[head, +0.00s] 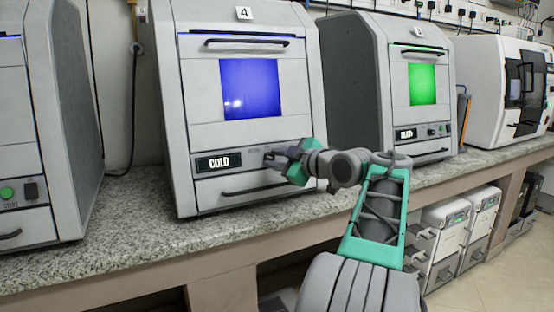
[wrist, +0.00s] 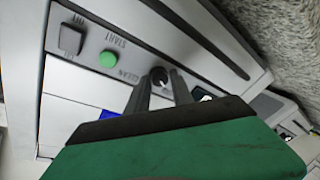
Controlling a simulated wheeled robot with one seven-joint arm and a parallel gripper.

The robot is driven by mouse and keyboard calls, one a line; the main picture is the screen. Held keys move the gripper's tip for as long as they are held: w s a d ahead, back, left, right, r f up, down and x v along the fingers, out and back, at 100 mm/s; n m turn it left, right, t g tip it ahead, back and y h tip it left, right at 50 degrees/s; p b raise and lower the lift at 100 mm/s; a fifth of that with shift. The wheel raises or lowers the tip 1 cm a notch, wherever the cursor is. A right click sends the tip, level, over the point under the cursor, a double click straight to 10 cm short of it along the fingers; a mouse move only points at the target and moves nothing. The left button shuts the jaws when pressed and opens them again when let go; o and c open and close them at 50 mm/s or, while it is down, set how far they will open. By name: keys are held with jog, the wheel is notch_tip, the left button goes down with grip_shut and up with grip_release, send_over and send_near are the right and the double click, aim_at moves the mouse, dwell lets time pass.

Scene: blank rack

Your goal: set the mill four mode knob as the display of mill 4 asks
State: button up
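Mill 4 (head: 245,170) stands on the counter in the head view, with a "4" tag on top and a blue window. Its display (head: 219,162) reads "COLD". The mode knob (wrist: 159,75) is a small dark round knob with a light mark in the wrist view, beside what looks like a "CLEAN" label. I cannot read its setting clearly. My gripper (wrist: 161,78) is at the knob, with its two dark fingers apart and the knob showing between the tips. I cannot tell whether they touch it. In the head view my gripper (head: 270,157) hides the knob.
A green START button (wrist: 109,59) and a dark switch (wrist: 71,41) are on the same panel. A handle (head: 255,190) runs below the panel. Another mill (head: 420,115) with a green window stands to the right, and one more (head: 25,150) to the left. The granite counter (head: 100,225) is clear in front.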

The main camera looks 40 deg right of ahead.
jog(key=o, duration=0.4)
jog(key=shift+c, duration=0.2)
jog(key=s+r+p, duration=0.1)
jog(key=s, duration=0.6)
jog(key=shift+s+a+r+p, duration=0.15)
jog(key=shift+s+r+p, duration=0.1)
jog(key=shift+s+p, duration=0.1)
